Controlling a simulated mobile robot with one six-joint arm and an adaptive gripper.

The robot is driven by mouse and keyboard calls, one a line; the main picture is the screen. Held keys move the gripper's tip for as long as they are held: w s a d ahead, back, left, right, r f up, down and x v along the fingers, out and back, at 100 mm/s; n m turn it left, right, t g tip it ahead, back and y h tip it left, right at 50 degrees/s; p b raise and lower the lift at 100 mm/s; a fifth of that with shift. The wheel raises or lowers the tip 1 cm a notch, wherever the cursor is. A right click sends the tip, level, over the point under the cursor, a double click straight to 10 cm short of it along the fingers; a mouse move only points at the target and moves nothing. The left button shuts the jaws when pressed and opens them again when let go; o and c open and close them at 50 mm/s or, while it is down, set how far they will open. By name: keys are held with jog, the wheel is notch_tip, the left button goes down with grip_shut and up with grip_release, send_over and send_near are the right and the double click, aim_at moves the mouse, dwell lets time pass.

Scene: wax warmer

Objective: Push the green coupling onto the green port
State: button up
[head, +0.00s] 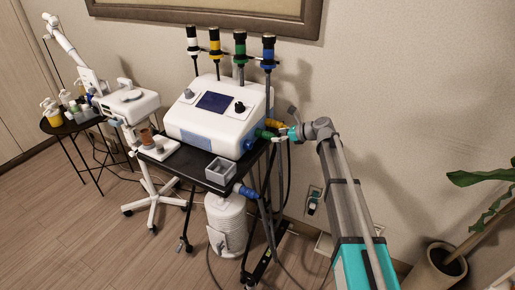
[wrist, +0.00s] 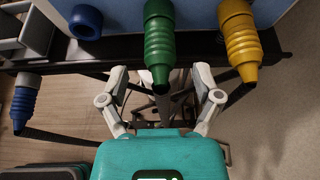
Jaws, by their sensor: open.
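The green coupling (wrist: 159,45) is a ribbed, tapered piece in the wrist view, its wide end toward the machine's side panel and its narrow end toward me. It also shows in the head view (head: 263,134) at the machine's right side. The green port is not visible behind it, so I cannot tell how fully the two are joined. My gripper (wrist: 160,78) is open, with one finger on each side of the coupling's narrow end. The fingers appear apart from it. In the head view my gripper (head: 284,134) is just right of the coupling.
A yellow coupling (wrist: 240,45) is close to the right finger. A bare blue port (wrist: 86,21) is at left, and a blue coupling (wrist: 24,98) hangs lower left. The white machine (head: 217,115) stands on a black cart (head: 190,168) with a grey box (head: 221,169). Hoses hang below.

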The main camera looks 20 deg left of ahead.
jog(key=shift+d+r, duration=0.1)
jog(key=shift+d, duration=0.1)
jog(key=shift+p+v, duration=0.55)
jog(key=shift+v, duration=0.55)
jog(key=shift+p+v, duration=0.3)
jog(key=shift+v, duration=0.5)
jog(key=s+d+f+n+h+p, duration=0.1)
jog(key=s+d+n+h, duration=0.3)
jog(key=d, duration=0.9)
jog(key=s+d+f+n+h+p, duration=0.1)
jog(key=s+d+n+h+p, duration=0.2)
jog(key=s+d+n, duration=0.5)
jog(key=s+d+f+n+g+h+p, duration=0.1)
jog(key=s+d+n+h, duration=0.4)
jog(key=s+d, duration=0.8)
jog(key=d+f+n+p, duration=0.1)
jog(key=d+n, duration=0.1)
jog(key=d, duration=0.5)
jog(key=shift+s+h+p, duration=0.2)
jog(key=shift+h+p, duration=0.1)
jog(key=shift+h, duration=0.1)
jog(key=shift+a, duration=0.2)
